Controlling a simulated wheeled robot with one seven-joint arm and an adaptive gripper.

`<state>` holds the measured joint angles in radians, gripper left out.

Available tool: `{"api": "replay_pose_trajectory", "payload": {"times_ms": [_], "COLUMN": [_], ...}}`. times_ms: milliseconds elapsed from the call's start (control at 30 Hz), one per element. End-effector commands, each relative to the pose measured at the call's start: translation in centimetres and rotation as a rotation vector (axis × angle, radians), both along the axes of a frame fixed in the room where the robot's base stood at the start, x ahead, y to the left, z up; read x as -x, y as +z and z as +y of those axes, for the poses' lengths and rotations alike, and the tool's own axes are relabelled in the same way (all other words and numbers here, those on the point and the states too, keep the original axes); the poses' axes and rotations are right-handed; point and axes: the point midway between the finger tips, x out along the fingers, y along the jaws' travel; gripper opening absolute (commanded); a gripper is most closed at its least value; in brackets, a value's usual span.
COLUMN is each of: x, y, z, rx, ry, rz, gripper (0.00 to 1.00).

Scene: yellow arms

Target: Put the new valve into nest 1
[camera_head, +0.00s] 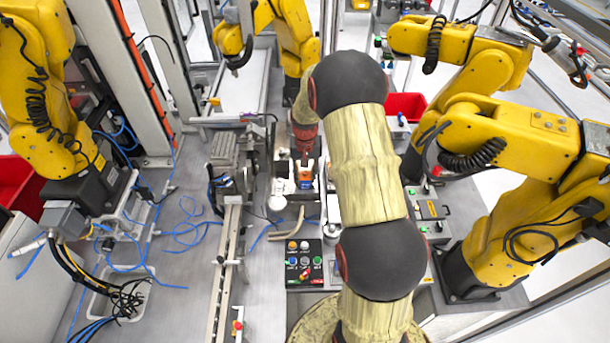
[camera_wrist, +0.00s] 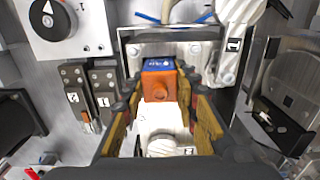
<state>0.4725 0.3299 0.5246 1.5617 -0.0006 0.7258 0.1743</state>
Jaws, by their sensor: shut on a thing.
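The valve is a white block (camera_wrist: 160,122) with an orange part (camera_wrist: 159,84) and a blue top (camera_wrist: 157,65). In the wrist view it lies between the yellow-padded fingers of my gripper (camera_wrist: 160,90), which is shut on it. A round ribbed white piece (camera_wrist: 167,147) shows at its near end. In the head view the orange part of the valve (camera_head: 305,174) shows below my wrist, above the bench fixture. A metal bracket (camera_wrist: 130,52) stands just beyond the valve. I cannot tell which place is nest 1, or whether the valve touches a seat.
Dark numbered blocks (camera_wrist: 88,92) stand left of my gripper and a black-and-metal fixture (camera_wrist: 275,120) right of it. A button panel (camera_head: 304,262) lies nearer on the bench, with a rail (camera_head: 226,262) to its left. Yellow arms (camera_head: 535,150) flank the bench; blue cables lie left.

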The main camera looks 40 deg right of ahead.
Motion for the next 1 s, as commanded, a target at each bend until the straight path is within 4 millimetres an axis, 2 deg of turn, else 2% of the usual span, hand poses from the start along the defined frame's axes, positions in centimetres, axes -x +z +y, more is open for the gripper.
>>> {"api": "replay_pose_trajectory", "payload": {"times_ms": [400, 433, 800, 1000], "x": [-0.05, -0.05, -0.03, -0.02], "y": [-0.52, -0.52, -0.53, -0.54], "z": [-0.02, -0.02, -0.01, -0.01], "rx": [0.001, 0.001, 0.001, 0.0], "ry": [0.0, 0.0, 0.0, 0.0], "rz": [-0.001, -0.001, -0.001, 0.0], "gripper": [0.03, 0.3, 0.51, 0.51]}}
